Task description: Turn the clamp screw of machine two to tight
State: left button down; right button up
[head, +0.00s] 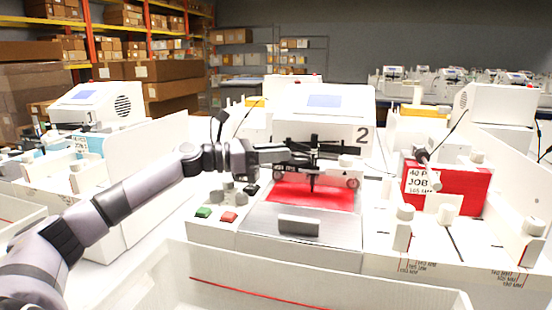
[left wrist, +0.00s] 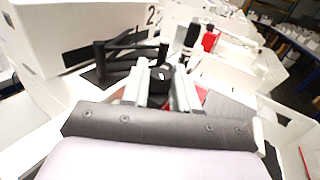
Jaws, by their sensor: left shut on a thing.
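Machine two (head: 325,118), a white plotter marked 2, stands in the middle of the head view with red work (head: 290,192) on its bed. In the left wrist view my two grey fingers (left wrist: 162,88) are shut on a small black round knob, the clamp screw (left wrist: 161,76). A pale mark shows on its top; I cannot read how tight it is. The screw is mostly hidden by the gripper in the head view. My right gripper is not in view.
Green (head: 204,212) and red (head: 228,216) buttons sit left of the bed. A white tray (head: 300,275) lies in front. A red job box (head: 448,188) stands at right, with white pegs nearby. Machine one (head: 98,107) is at left.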

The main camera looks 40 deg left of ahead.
pick_arm(q)
jog(key=shift+r+h, duration=0.1)
jog(key=shift+h, duration=0.2)
dwell(0.4)
jog(key=c, duration=0.9)
grip_release()
jog(key=shift+o, duration=0.2)
jog(key=shift+a, duration=0.1)
jog(key=shift+s+a+f+b, duration=0.3)
jog(key=shift+s+b, duration=0.15)
jog(key=shift+b, duration=0.15)
jog(key=shift+s+a+m+b, duration=0.35)
jog(key=shift+s+b, duration=0.1)
jog(key=shift+s, duration=0.15)
jog(key=shift+b+v, duration=0.6)
jog(key=shift+v, duration=0.25)
jog(key=shift+r+b+v, duration=0.1)
jog(key=shift+b+v, duration=0.1)
jog(key=shift+v, duration=0.5)
jog(key=shift+r+b+v, duration=0.15)
jog(key=shift+b+v, duration=0.05)
jog(key=shift+v, duration=0.45)
